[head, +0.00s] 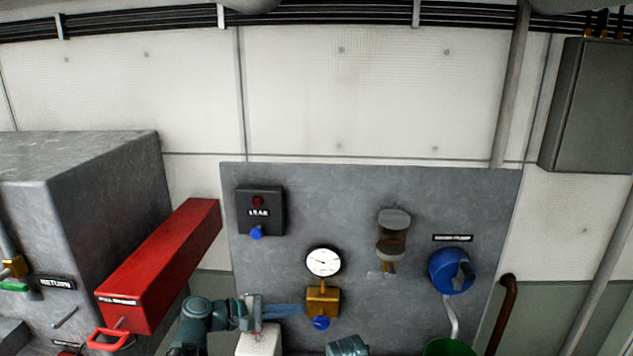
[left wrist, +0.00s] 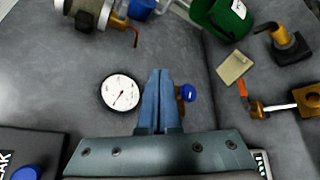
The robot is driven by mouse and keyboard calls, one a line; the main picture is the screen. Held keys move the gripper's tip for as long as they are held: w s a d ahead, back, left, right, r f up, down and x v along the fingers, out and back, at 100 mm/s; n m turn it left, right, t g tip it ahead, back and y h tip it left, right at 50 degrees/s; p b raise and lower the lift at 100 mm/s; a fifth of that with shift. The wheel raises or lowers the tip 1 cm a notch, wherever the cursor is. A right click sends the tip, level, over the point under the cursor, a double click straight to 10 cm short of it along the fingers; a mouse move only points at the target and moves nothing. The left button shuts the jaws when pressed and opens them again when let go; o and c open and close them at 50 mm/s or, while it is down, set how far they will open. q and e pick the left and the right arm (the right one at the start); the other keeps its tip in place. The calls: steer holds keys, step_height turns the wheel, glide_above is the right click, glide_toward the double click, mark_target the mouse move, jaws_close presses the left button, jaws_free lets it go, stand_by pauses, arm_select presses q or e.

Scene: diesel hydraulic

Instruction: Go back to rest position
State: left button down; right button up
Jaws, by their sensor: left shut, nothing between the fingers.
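My left gripper (head: 301,310) reaches in from the lower left in the head view, its blue fingers pointing right toward the brass block (head: 322,300) under the round gauge (head: 323,262). In the left wrist view its two fingers (left wrist: 160,73) lie together, shut and empty. The gauge (left wrist: 121,93) shows left of the fingers there, and a blue knob (left wrist: 187,93) just to their right. I cannot tell whether the fingers touch the brass block. A teal part of my own body shows at the bottom edge of the head view; my right gripper is not visible.
A grey panel (head: 370,180) carries a black box (head: 260,210), a glass bowl (head: 392,238) and a blue round fitting (head: 450,271). A long red box (head: 165,262) juts out at left beside a grey cabinet (head: 80,165). A green container (head: 449,347) stands at the bottom right.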

arm_select(q)
steer(key=s+d+f+m+g+y+b, duration=0.1)
steer(key=s+d+f+m+g+y, duration=0.3)
steer(key=f, duration=0.3)
steer(key=s+d+f+m+g+y+b, duration=0.1)
steer(key=s+d+f+m+g+y, duration=0.2)
steer(key=s+f, duration=0.35)
steer(key=s+a+f+m+y+b, duration=0.3)
steer(key=s+a+f+m+y, duration=0.1)
steer(key=s+f+m+y, duration=0.3)
steer(key=shift+a+f+m+y, duration=0.3)
steer(key=shift+f+m, duration=0.1)
steer(key=shift+m, duration=0.6)
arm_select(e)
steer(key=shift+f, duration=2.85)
arm_select(q)
steer(key=shift+d, duration=0.1)
